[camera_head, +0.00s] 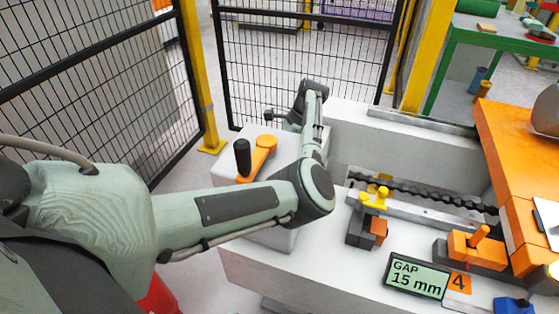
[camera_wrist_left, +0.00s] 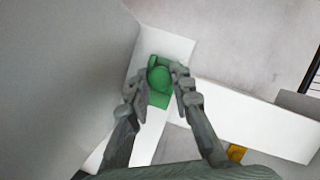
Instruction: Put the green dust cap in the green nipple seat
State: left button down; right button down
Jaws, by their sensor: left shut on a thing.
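My left gripper (camera_wrist_left: 160,84) is shut on a round green thing, which looks like the green dust cap (camera_wrist_left: 160,78), between its two grey fingertips in the left wrist view. A brighter green block, which looks like the green nipple seat (camera_wrist_left: 158,101), shows around and beneath the cap on a white surface. I cannot tell whether the cap touches the seat or hangs above it. In the head view my left arm reaches over the white housing, and neither green thing can be made out there. My right gripper is in neither view.
An orange lever with a black knob (camera_head: 242,158) stands on the white housing beside my forearm. A dark threaded shaft (camera_head: 420,190), yellow clamp (camera_head: 374,198), gap display (camera_head: 416,276) and orange block (camera_head: 470,250) lie to the right. Black mesh fencing (camera_head: 300,60) stands behind.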

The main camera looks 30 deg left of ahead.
pick_arm(q)
jog(key=shift+f, duration=0.25)
jog(key=c, duration=1.3)
grip_release()
jog(key=shift+o, duration=0.2)
jog(key=shift+r, duration=0.1)
jog(key=v, duration=1.1)
jog(key=shift+r, duration=0.35)
